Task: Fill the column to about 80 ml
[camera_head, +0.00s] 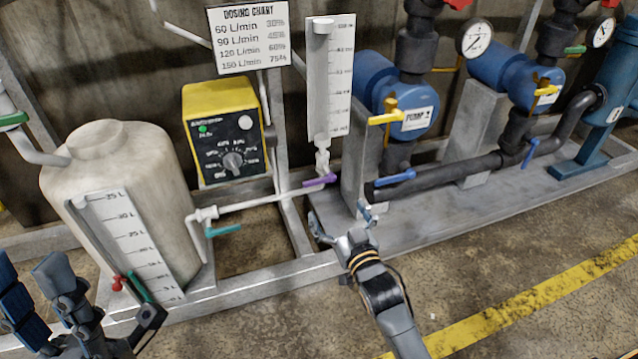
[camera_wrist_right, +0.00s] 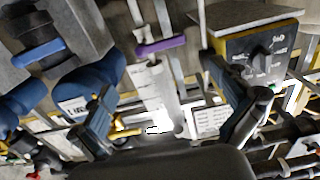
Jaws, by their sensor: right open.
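The white graduated column (camera_head: 340,75) stands upright on the frame; I cannot make out a liquid level in it. A purple valve handle (camera_head: 320,181) sits at its foot, turned roughly along the pipe. My right gripper (camera_head: 342,220) is open and empty, in front of and below the purple handle. In the right wrist view, the purple handle (camera_wrist_right: 160,46) and the column (camera_wrist_right: 151,88) show between the spread fingers (camera_wrist_right: 160,80), apart from them.
A cream tank (camera_head: 125,170) with a litre scale stands left, with a teal handle (camera_head: 223,230) on its outlet pipe. A yellow dosing controller (camera_head: 222,130) has a green light. A dosing chart (camera_head: 248,38) hangs above. Blue pumps (camera_head: 385,90) and a blue handle (camera_head: 395,177) lie right.

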